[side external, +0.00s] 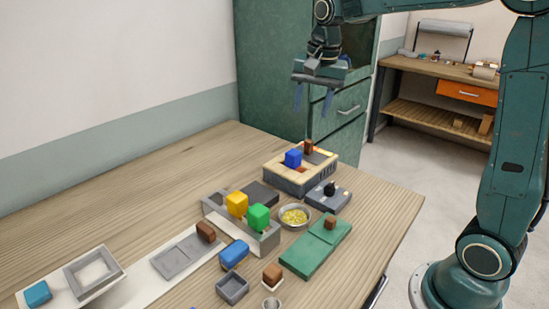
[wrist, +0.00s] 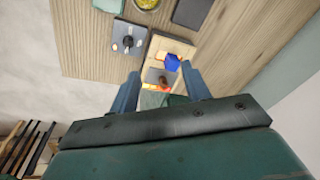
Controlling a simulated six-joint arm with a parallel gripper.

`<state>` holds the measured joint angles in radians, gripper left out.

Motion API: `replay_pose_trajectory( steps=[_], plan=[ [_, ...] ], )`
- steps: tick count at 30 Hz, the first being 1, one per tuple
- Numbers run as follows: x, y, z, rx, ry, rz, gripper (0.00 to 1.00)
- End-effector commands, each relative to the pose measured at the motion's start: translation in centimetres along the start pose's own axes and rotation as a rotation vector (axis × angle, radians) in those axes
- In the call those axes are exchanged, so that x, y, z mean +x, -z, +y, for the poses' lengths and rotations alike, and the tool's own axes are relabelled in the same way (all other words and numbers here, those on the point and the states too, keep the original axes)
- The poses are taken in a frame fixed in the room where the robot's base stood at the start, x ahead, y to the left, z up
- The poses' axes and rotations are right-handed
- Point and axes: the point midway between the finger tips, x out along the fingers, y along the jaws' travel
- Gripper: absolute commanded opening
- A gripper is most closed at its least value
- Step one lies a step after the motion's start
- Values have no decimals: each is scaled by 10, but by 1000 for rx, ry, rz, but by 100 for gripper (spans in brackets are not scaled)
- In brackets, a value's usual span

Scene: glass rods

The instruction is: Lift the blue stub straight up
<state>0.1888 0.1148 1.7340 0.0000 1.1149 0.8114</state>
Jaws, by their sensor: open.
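A blue stub (side external: 293,158) stands upright on a wooden-topped grey box (side external: 287,180), towards the back of the table. A brown stub (side external: 309,147) stands beside it on the same box. In the wrist view the blue stub (wrist: 173,62) lies just beyond the fingertips, nearer the right finger. My gripper (side external: 312,97) is open and empty, high above and behind the box, fingers pointing down. It also shows in the wrist view (wrist: 162,82). Another blue block (side external: 234,254) lies nearer the front, and a teal-blue one (side external: 38,293) at the front left.
A grey tray (side external: 270,243) holds upright yellow (side external: 237,203) and green (side external: 259,217) blocks. Near the box are a bowl of yellow bits (side external: 294,216), a grey device with a black knob (side external: 329,195) and a green board (side external: 300,260). The table's back left is clear.

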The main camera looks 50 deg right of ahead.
Motion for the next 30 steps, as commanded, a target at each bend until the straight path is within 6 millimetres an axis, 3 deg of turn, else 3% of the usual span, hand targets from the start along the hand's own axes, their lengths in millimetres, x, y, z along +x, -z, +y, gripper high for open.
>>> replay_pose_trajectory(
  steps=[12, 18, 24, 30],
  plan=[
    [70, 75, -28, 362, -101, -60, 47],
    [101, 101, -32, 501, -141, -76, 47],
    [116, 111, -33, 565, -160, -83, 47],
    [117, 112, -33, 571, -161, -82, 47]
  ],
)
